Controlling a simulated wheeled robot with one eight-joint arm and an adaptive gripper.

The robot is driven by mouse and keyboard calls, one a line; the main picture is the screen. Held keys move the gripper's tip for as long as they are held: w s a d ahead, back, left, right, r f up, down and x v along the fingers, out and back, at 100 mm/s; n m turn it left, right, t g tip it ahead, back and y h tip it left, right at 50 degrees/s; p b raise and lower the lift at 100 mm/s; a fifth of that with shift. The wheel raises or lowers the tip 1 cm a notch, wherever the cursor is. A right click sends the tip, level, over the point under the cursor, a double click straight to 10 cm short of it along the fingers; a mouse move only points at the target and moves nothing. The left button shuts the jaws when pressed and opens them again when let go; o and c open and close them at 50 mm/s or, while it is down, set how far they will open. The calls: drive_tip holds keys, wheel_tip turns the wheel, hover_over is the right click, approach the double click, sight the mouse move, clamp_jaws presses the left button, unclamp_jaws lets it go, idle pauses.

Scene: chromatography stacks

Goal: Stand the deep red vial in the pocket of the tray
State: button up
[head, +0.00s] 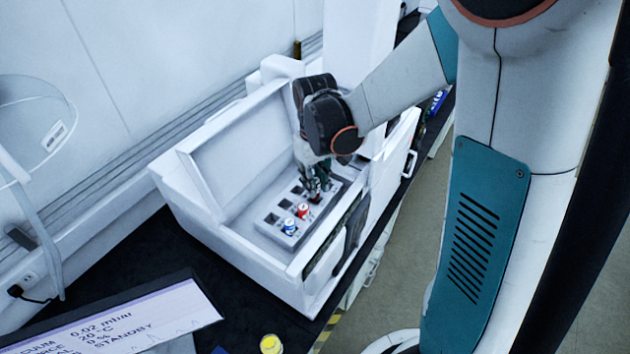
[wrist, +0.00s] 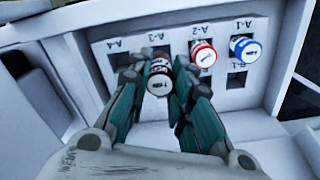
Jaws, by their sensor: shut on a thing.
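My gripper (head: 317,184) reaches down into the open white instrument, over the grey tray (head: 262,227). In the wrist view my gripper (wrist: 158,88) is shut on the deep red vial (wrist: 160,70), one finger on each side. The vial's dark red cap and white label face the camera. It is at the pocket marked A-3 on the tray (wrist: 257,92), in line with the row. The fingers and vial cover most of that pocket, so I cannot tell how deep the vial sits in it.
A bright red-capped vial (wrist: 203,53) stands in A-2 and a blue-capped vial (wrist: 245,48) in A-1, close to the right finger. Pocket A-4 (wrist: 121,55) looks empty. The instrument's white walls (head: 235,250) surround the tray. A yellow-capped item (head: 270,344) stands outside.

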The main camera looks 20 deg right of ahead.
drive_tip(key=shift+f, duration=0.25)
drive_tip(key=shift+f+b, duration=1.1)
drive_tip(key=shift+b, duration=0.15)
drive_tip(key=shift+f, duration=0.15)
drive_tip(key=shift+f+b, duration=0.45)
drive_tip(key=shift+b, duration=0.25)
drive_tip(key=o, duration=1.4)
drive_tip(key=shift+r, duration=0.15)
